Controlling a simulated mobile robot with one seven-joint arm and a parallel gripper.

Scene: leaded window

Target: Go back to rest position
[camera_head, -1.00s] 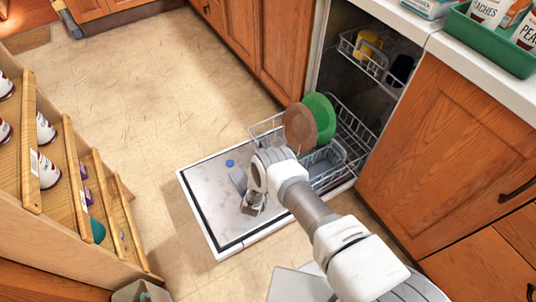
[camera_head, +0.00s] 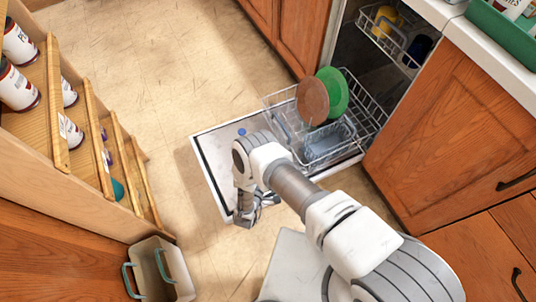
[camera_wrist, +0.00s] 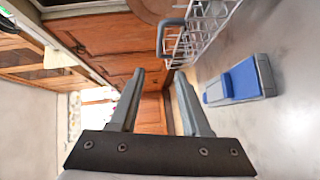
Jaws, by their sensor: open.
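My gripper (camera_head: 248,215) is at the end of my bent arm, over the near-left edge of the open dishwasher door (camera_head: 215,165). In the wrist view my gripper (camera_wrist: 159,74) shows two grey fingers spread apart with nothing between them. It is apart from the dishes. A brown plate (camera_head: 312,101) and a green plate (camera_head: 335,92) stand upright in the pulled-out lower rack (camera_head: 366,110). My forearm hides part of the door.
A blue and grey dispenser (camera_wrist: 238,80) is on the door's inner face. A wooden shelf (camera_head: 92,130) with cans stands at left. A bin (camera_head: 165,268) is on the floor below it. Cabinets (camera_head: 465,120) stand at right. The floor (camera_head: 150,75) beyond the door is clear.

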